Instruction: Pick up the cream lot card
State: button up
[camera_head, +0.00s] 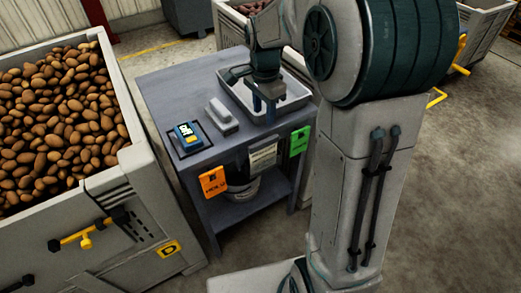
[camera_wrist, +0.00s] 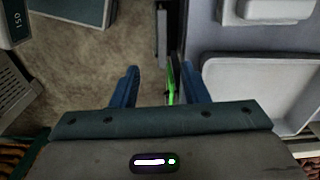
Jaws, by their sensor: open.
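The cream lot card (camera_head: 263,158) hangs upright on the front side of the grey table (camera_head: 160,90), between an orange card (camera_head: 213,182) and a green card (camera_head: 299,140). My gripper (camera_head: 266,110) points down above the table's front edge, higher than the cards, and is apart from the cream card. In the wrist view my gripper (camera_wrist: 162,88) is open, with blue fingers either side of a gap. The green card (camera_wrist: 171,85) shows nearly edge-on in that gap, below the fingers. I cannot clearly make out the cream card in the wrist view.
On the table are a pale tray (camera_head: 296,101), a grey block-like object (camera_head: 220,117) and a blue handheld device (camera_head: 187,134). A bucket (camera_head: 243,186) stands on the lower shelf. A crate of potatoes (camera_head: 125,185) stands close at the left. Floor is open at right.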

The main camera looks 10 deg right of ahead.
aim_at(264, 141)
jog(key=shift+m, duration=0.4)
jog(key=f, duration=0.6)
jog(key=w+f, duration=0.1)
jog(key=f, duration=0.2)
jog(key=shift+f+b, duration=0.35)
jog(key=shift+f, duration=0.05)
jog(key=shift+s+d+f, duration=0.1)
jog(key=shift+d+f, duration=0.05)
jog(key=shift+f, duration=2.6)
grip_shut()
